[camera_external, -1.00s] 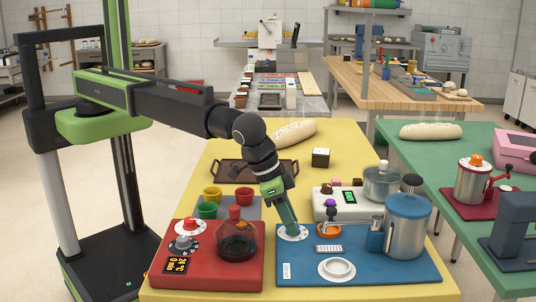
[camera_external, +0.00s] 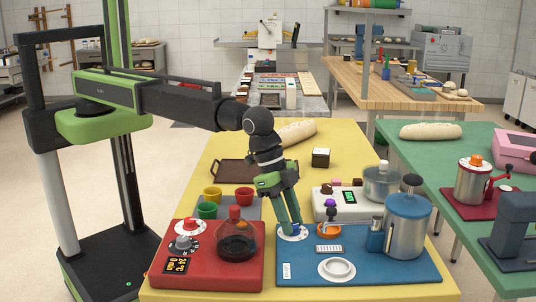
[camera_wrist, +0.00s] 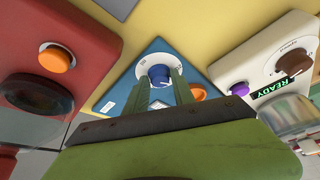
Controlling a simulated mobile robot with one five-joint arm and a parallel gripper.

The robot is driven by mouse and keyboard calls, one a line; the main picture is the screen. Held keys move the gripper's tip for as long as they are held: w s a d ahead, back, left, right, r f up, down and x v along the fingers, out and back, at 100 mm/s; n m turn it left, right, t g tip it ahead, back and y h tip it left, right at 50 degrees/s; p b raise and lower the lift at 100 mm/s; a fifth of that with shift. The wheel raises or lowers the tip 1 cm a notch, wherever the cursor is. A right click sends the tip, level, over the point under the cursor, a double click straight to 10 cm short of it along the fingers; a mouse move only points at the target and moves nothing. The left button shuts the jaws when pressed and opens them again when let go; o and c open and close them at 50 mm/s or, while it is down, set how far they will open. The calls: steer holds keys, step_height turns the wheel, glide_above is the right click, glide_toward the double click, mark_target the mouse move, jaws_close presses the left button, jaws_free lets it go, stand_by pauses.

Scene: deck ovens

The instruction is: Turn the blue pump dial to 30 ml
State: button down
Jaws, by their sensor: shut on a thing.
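The blue pump dial (camera_wrist: 159,75) is a blue knob on a white marked disc (camera_wrist: 147,65), set in a corner of the blue pump base (camera_wrist: 160,47). In the external view the white disc (camera_external: 293,233) lies at the back left of the blue base (camera_external: 300,272). My gripper (camera_external: 292,230) points down at the dial, with its two green fingers on either side of the knob. It also shows in the wrist view (camera_wrist: 160,83), shut on the knob. The fingers hide part of the knob, and the scale marks are too small to read.
A red unit (camera_external: 215,277) with a glass vessel stands close on the left. An orange knob (camera_external: 329,230), a steel pot with a blue lid (camera_external: 405,232) and a white ring dish (camera_external: 337,269) are on the blue base. A white scale-like unit (camera_external: 336,206) stands behind.

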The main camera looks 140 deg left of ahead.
steer(key=shift+m, duration=0.6)
steer(key=shift+s, duration=0.1)
steer(key=c, duration=1.1)
jaws_free()
steer(key=shift+f, duration=0.1)
steer(key=p+v, duration=1)
steer(key=v, duration=0.1)
steer(key=p+v, duration=0.6)
steer(key=shift+a+r, duration=0.3)
steer(key=shift+a, duration=0.05)
